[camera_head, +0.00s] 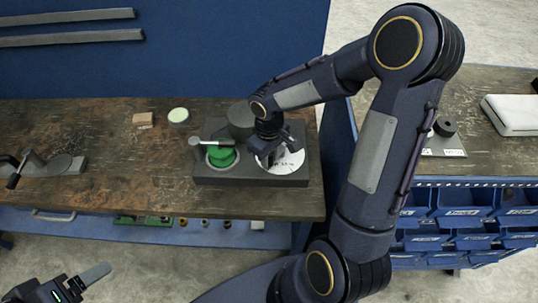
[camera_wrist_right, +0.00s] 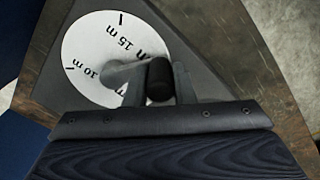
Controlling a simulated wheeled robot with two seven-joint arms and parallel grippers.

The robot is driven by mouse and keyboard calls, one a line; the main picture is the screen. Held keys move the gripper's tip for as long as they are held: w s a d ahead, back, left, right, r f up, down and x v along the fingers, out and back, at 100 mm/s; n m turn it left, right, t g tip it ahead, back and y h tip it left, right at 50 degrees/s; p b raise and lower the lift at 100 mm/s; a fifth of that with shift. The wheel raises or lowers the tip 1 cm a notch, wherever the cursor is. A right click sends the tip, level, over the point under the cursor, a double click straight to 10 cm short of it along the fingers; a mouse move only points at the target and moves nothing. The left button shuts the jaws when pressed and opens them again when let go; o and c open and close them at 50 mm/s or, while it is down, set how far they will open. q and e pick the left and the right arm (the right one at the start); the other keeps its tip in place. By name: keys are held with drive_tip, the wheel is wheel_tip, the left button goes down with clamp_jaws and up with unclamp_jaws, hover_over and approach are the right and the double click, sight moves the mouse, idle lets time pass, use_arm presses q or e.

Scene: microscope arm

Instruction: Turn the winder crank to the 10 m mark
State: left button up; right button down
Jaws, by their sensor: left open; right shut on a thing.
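The winder's dark base (camera_head: 207,181) sits on the wooden bench with a green spool (camera_head: 221,157) on its left and a white round dial (camera_head: 293,163) on its right. In the right wrist view the dial (camera_wrist_right: 88,48) shows a "15 m" mark near the top and a "10 m" mark at the lower left. A grey crank arm (camera_wrist_right: 120,74) runs from over the dial to a black knob (camera_wrist_right: 159,80). My right gripper (camera_wrist_right: 160,85) is shut on this knob; it also shows over the dial in the head view (camera_head: 272,153). My left gripper (camera_head: 80,285) is open and empty, low at the left.
A dark cylinder (camera_head: 240,118) stands behind the dial. A small wooden block (camera_head: 143,118) and a pale round tin (camera_head: 179,116) lie at the back. A metal device (camera_head: 50,165) stands at the left end. Blue bins (camera_head: 462,210) hang at the right.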

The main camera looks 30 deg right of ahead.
drive_tip(key=shift+w, duration=0.1)
drive_tip(key=m+b, duration=0.1)
drive_tip(key=w+m+b, duration=0.1)
drive_tip(key=m+b, duration=0.1)
drive_tip(key=shift+w+a+f, duration=0.15)
drive_tip(key=shift+w+a, duration=0.15)
drive_tip(key=w+m+b, duration=0.1)
drive_tip(key=m, duration=0.1)
drive_tip(key=w+m, duration=0.1)
drive_tip(key=shift+m+b, duration=0.4)
drive_tip(key=w+m, duration=0.1)
drive_tip(key=m, duration=0.2)
drive_tip(key=shift+w+d+m+b, duration=0.2)
drive_tip(key=shift+w+m+b, duration=0.1)
drive_tip(key=shift+w+b, duration=0.1)
drive_tip(key=shift+w+d+r+m, duration=0.1)
drive_tip(key=shift+w+d+m, duration=0.3)
drive_tip(key=shift+m, duration=0.55)
drive_tip(key=shift+w+d+r+m, duration=0.15)
drive_tip(key=shift+w+m, duration=0.3)
drive_tip(key=shift+m, duration=0.5)
drive_tip(key=c, duration=1.2)
unclamp_jaws()
